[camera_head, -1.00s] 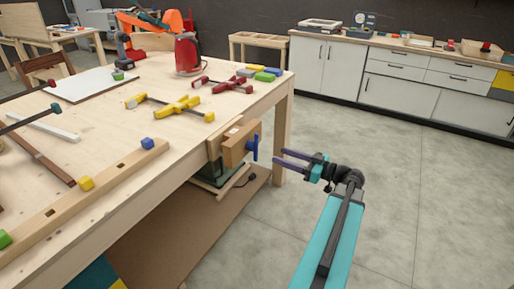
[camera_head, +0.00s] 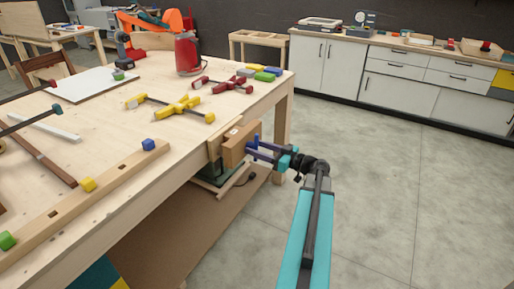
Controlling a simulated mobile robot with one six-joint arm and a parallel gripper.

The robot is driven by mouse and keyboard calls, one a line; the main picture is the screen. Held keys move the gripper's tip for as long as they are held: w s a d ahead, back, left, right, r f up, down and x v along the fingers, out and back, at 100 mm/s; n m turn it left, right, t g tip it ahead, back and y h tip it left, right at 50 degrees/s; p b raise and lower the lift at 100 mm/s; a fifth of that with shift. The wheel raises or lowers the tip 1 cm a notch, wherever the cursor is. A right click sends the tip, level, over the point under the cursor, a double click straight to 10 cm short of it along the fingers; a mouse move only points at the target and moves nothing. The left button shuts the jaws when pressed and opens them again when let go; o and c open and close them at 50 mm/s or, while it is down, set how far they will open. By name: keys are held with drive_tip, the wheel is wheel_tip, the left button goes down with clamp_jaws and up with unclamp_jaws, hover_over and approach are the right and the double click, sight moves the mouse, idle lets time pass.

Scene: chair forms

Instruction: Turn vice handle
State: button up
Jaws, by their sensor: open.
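The wooden vice (camera_head: 232,147) is fixed to the right end of the workbench's front edge. Its blue handle (camera_head: 254,143) is on the outer face of the jaw, partly hidden by my gripper's fingers. The fingertips overlap the handle in the picture. I cannot tell whether they touch it or pass on both sides of it.
The workbench (camera_head: 150,185) carries yellow (camera_head: 172,107) and red clamps (camera_head: 222,85), a red canister (camera_head: 187,54) and small coloured blocks. White cabinets (camera_head: 400,85) stand along the back wall. The floor (camera_head: 410,190) to the right is clear.

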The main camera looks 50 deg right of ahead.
drive_tip(key=shift+w, duration=0.2)
drive_tip(key=c, duration=1.1)
drive_tip(key=shift+o, duration=0.2)
drive_tip(key=shift+f+m+b, duration=0.1)
drive_tip(key=shift+m+b, duration=0.5)
drive_tip(key=shift+b, duration=0.05)
drive_tip(key=shift+m+b, duration=0.95)
drive_tip(key=shift+m, duration=0.25)
drive_tip(key=shift+o, duration=0.2)
drive_tip(key=shift+m+b, duration=0.65)
drive_tip(key=shift+m, duration=1.55)
drive_tip(key=shift+c, duration=0.2)
